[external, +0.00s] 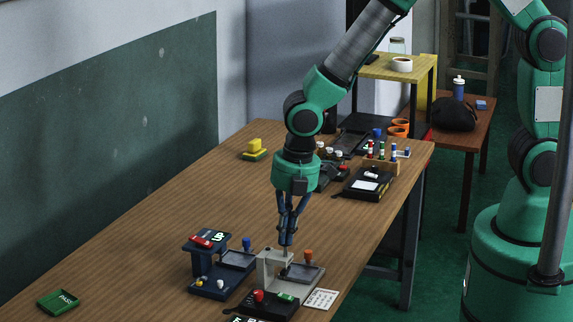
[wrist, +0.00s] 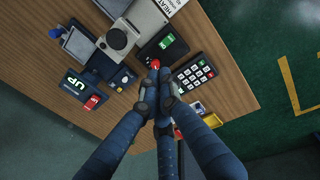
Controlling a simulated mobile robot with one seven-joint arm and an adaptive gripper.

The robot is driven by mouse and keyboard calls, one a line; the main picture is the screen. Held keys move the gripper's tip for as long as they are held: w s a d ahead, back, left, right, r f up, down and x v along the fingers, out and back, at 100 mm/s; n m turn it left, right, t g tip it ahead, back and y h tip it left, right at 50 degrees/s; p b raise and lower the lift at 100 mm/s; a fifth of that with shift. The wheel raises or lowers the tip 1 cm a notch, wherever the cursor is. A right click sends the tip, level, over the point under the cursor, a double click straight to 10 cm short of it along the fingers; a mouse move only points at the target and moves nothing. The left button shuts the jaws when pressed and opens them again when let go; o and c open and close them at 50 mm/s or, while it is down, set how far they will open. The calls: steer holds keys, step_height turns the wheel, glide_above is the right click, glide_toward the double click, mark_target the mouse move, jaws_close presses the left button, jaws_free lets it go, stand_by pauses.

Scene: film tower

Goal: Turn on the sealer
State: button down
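The sealer appears to be the grey press-like machine (external: 268,266) near the front edge of the table. It also shows in the wrist view (wrist: 146,20). Beside it is a black control box (external: 258,310) with a red knob (external: 258,296) and a green lit part (external: 286,297). In the wrist view the box (wrist: 165,43) shows its green part and the red knob (wrist: 155,63) just beyond my fingertips. My gripper (external: 286,241) points down over the sealer, its blue fingers drawn together with nothing visible between them. I cannot tell whether the fingertips touch anything.
A dark blue device (external: 207,262) with a red switch and lit "UP" stands left of the sealer. A keypad (wrist: 194,72) is right of the knob in the wrist view. A printed card (external: 321,298) lies at the table edge.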

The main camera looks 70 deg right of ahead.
mark_target(282, 295)
stand_by(0.3)
steer(key=f+b, duration=0.1)
steer(key=f, duration=0.3)
steer(key=w+f+b, duration=0.1)
steer(key=f, duration=0.4)
steer(key=w+f+b, duration=0.1)
steer(key=f, duration=0.3)
steer(key=shift+f, duration=0.4)
steer(key=shift+w+f+g+p, duration=0.15)
steer(key=shift+g+p, duration=0.25)
steer(key=shift+p, duration=0.85)
steer(key=shift+w+f, duration=0.1)
steer(key=shift+f, duration=0.1)
steer(key=shift+s+r+p, duration=0.3)
steer(key=shift+s+p, duration=0.15)
steer(key=shift+s, duration=0.3)
steer(key=shift+r, duration=0.1)
